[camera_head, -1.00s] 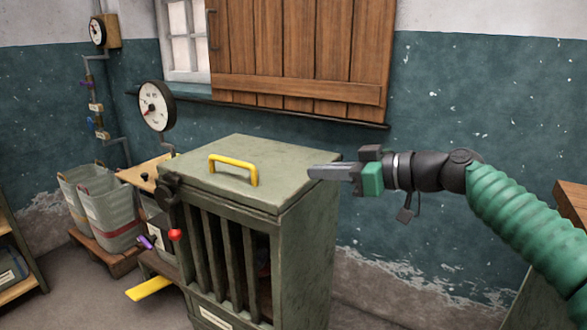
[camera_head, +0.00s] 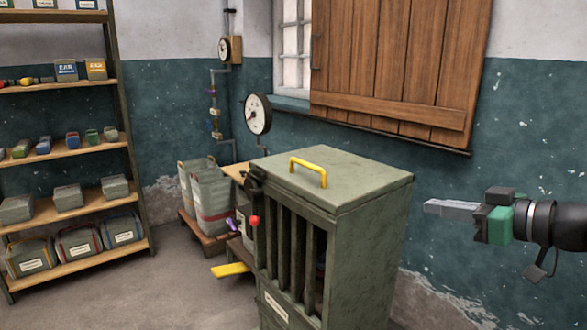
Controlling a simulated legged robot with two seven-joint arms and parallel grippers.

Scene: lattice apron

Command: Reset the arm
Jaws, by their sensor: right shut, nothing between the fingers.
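My right gripper (camera_head: 452,209) is at the right side of the view, on my arm that comes in from the right edge. Its fingers point left and are shut with nothing between them. It is apart from the green slatted cabinet (camera_head: 370,240), to the right of it in the picture. A yellow handle (camera_head: 308,171) stands on the cabinet's flat top. My left gripper is not in view.
A lever with a red knob (camera_head: 254,220) and a yellow pedal (camera_head: 230,270) are at the cabinet's left. Grey bins (camera_head: 211,200) stand on a pallet behind. A loaded wooden shelf (camera_head: 75,151) is at the left. The floor between shelf and cabinet is clear.

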